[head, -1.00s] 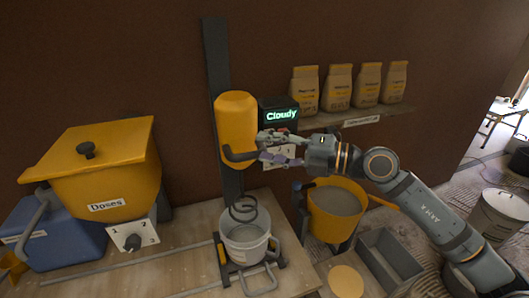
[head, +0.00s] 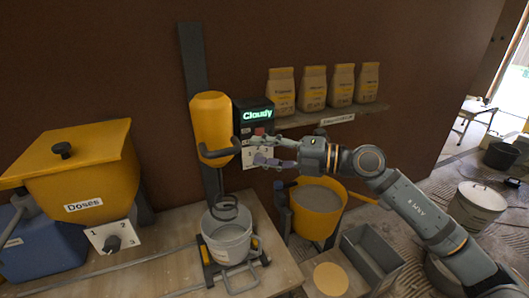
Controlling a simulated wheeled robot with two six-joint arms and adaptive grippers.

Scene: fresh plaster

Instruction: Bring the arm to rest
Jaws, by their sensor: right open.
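My right arm (head: 412,205) reaches in from the lower right. Its right gripper (head: 252,151) is open and empty, with its fingers pointing left. The fingertips are just right of the dark handle (head: 218,152) of the yellow mixer (head: 210,118) and appear apart from it. They partly cover the numbered panel under the display reading "Cloudy" (head: 257,114). The mixer's whisk hangs at the white bucket (head: 228,240). My left gripper is not in view.
A yellow "Doses" hopper (head: 105,165) with a dial stands at left beside a blue box (head: 40,245). A yellow tub (head: 316,210) and grey trough (head: 370,262) lie below my right arm. Several paper bags (head: 313,88) stand on the wall shelf.

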